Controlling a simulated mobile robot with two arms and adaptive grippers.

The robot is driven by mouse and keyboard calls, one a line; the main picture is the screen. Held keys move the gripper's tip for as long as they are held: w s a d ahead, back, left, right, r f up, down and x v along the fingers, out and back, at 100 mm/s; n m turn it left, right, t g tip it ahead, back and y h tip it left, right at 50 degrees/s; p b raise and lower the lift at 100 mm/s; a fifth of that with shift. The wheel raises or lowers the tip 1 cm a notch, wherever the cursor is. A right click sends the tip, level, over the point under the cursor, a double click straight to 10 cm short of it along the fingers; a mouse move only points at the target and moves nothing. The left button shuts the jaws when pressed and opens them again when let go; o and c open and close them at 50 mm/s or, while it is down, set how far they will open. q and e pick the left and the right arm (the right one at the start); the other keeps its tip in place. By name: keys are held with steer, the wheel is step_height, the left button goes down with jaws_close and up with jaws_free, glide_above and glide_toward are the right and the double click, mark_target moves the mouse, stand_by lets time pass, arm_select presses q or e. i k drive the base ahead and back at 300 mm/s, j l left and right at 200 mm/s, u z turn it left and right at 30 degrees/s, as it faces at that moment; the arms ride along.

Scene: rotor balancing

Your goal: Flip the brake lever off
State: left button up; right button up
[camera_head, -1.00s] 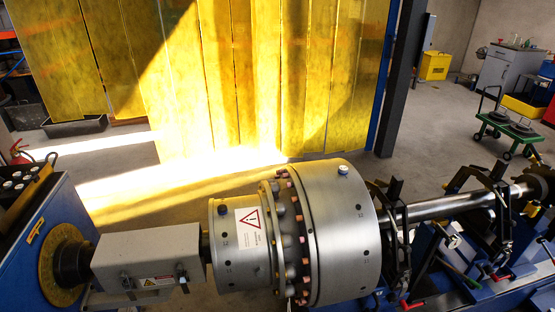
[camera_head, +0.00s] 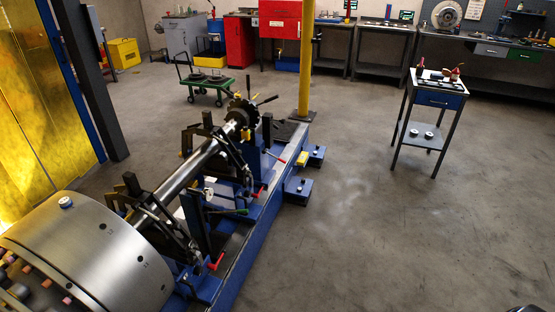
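The balancing machine's blue bed (camera_head: 245,255) runs from the lower middle toward the back, with the steel rotor (camera_head: 100,250) at lower left and its shaft (camera_head: 190,172) on black supports. Several small levers show along the bed: a red-tipped handle (camera_head: 216,262) near the front support, a green-tipped one (camera_head: 238,212) at mid-bed, and another red-tipped one (camera_head: 279,158) farther back. Black handles (camera_head: 266,100) stick out at the shaft's far end. I cannot tell which of these, if any, is the brake lever.
A small blue-topped cart (camera_head: 440,100) stands at right, apart from the machine. A yellow post (camera_head: 307,60) rises behind the bed's far end. A green trolley (camera_head: 215,84) and workbenches (camera_head: 480,50) are at the back.

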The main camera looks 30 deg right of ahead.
mark_target(265, 150)
steer(key=z, duration=0.8)
steer(key=i+l, duration=0.25)
steer(key=i, duration=0.25)
steer(key=i+l, duration=0.2)
steer(key=i, duration=0.35)
steer(key=i+l, duration=0.25)
steer(key=i, duration=0.25)
steer(key=i+l, duration=0.25)
steer(key=i, duration=0.3)
steer(key=i+l, duration=0.2)
steer(key=i, duration=0.3)
steer(key=l+z, duration=0.05)
